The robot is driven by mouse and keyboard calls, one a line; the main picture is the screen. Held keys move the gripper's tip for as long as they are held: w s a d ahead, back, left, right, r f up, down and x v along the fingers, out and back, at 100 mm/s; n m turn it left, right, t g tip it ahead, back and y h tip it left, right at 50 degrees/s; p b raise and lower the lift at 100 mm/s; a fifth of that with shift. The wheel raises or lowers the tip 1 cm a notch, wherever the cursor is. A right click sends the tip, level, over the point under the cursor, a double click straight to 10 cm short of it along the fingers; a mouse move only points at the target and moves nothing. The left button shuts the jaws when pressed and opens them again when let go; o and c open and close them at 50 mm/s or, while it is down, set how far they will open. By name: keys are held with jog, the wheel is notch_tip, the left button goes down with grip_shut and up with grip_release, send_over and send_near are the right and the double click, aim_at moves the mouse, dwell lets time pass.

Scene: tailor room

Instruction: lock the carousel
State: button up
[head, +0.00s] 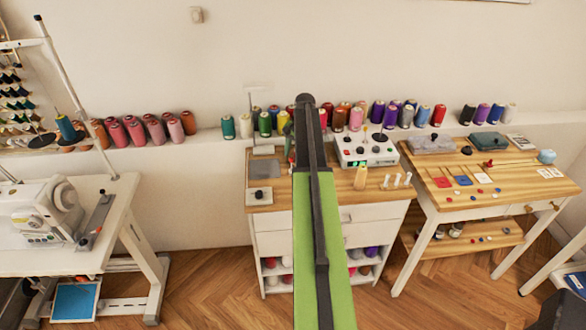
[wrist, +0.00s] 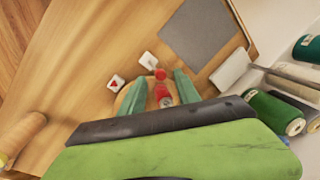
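In the wrist view, my gripper (wrist: 159,92) is open, with its two grey-green fingers apart. A red lever or knob (wrist: 161,90) stands between them over a tan round part, which may belong to the carousel. I cannot tell whether the fingers touch it. Two small white blocks lie beyond the fingers: one with a red triangle (wrist: 116,83) and one with a grey mark (wrist: 148,59). My arm covers the lower part of this view. In the head view, my arm hides the middle of the wooden worktop (head: 325,190) and most of my gripper, so no carousel shows clearly there.
A grey mat (wrist: 196,34) lies beyond my gripper. A tan cone (wrist: 20,137) and green spool (wrist: 275,112) flank my arm. In the head view, a control box with dials (head: 367,150) stands right of my arm; a white block with a black knob (head: 258,196) sits left.

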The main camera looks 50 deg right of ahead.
jog(key=f, duration=0.1)
jog(key=f+b, duration=0.1)
jog(key=shift+w+f, duration=0.25)
jog(key=shift+f, duration=0.15)
jog(key=shift+r, duration=0.1)
grip_shut()
